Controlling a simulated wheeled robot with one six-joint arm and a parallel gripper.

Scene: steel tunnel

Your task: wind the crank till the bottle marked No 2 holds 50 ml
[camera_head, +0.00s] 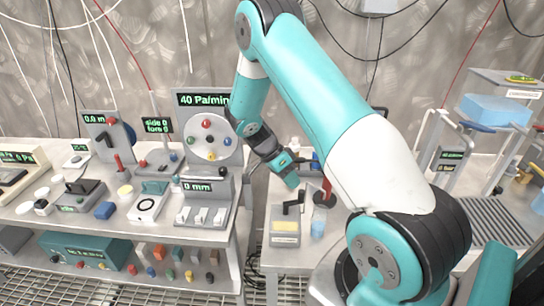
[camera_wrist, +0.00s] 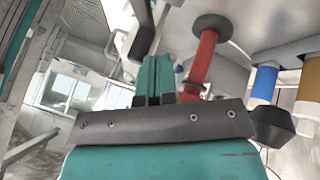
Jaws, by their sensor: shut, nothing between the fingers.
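My gripper (camera_head: 291,180) is shut and empty, above the front bench right of the instrument table. In the wrist view its teal fingers (camera_wrist: 157,72) are together. Below it in the head view stands a grey box with a pale yellow front (camera_head: 285,227) and a black bent handle (camera_head: 293,204), which looks like the crank. A dark handle (camera_wrist: 141,38) also shows beside my fingers in the wrist view. A small clear vessel with bluish contents (camera_head: 318,228) stands right of the box. I cannot read a No 2 mark or any level on it.
A red post on a black base (camera_head: 326,194) stands close right of my gripper; a red post (camera_wrist: 203,60) also shows in the wrist view. The left table (camera_head: 120,225) is crowded with instruments, including a dial panel (camera_head: 209,137). A ribbed grey plate (camera_head: 490,222) lies right.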

